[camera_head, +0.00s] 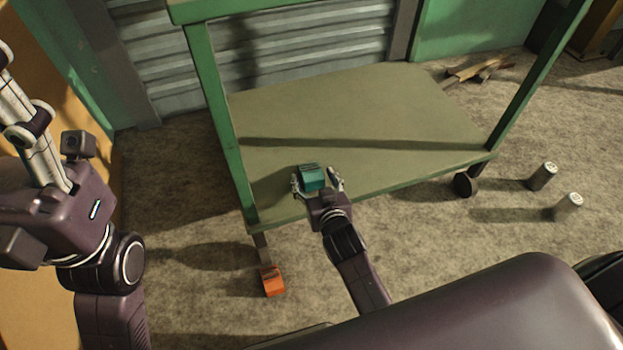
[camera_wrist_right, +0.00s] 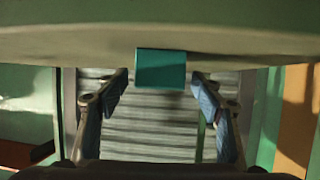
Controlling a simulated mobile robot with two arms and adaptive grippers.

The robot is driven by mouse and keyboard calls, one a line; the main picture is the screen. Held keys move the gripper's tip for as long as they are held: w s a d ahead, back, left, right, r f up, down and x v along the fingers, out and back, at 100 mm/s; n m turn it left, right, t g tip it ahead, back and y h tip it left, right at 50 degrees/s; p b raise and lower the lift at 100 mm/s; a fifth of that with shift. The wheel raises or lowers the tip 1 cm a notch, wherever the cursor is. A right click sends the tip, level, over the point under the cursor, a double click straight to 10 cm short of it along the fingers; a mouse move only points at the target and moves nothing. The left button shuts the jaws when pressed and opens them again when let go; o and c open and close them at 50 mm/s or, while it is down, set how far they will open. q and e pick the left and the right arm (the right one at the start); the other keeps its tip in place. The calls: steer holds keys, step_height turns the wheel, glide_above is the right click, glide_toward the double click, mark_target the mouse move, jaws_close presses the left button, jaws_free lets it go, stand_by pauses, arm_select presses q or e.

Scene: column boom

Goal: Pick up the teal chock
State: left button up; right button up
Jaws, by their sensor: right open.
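The teal chock (camera_head: 312,174) sits on the lower shelf of the green rack, near its front edge. My right gripper (camera_head: 315,184) is open at the shelf's front edge, with one finger on each side of the chock. In the right wrist view the teal chock (camera_wrist_right: 161,68) shows between and just beyond the open fingertips (camera_wrist_right: 161,86); I see no finger touching it. Part of my left gripper (camera_head: 22,125) shows at the left edge of the head view, away from the shelf; its jaws cannot be made out.
The shelf (camera_head: 340,110) is otherwise bare. Green posts (camera_head: 217,105) stand at its corners. An orange chock (camera_head: 272,281) is on the floor by the front left leg. Two grey cylinders (camera_head: 542,176) (camera_head: 568,206) stand on the floor at right. A corrugated wall (camera_head: 300,35) is behind.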

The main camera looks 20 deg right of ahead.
mark_target(311, 174)
steer(key=shift+b+x, duration=0.7)
steer(key=shift+x, duration=0.85)
steer(key=shift+f, duration=0.15)
steer(key=shift+s, duration=0.1)
steer(key=shift+c, duration=0.4)
steer(key=c, duration=1.3)
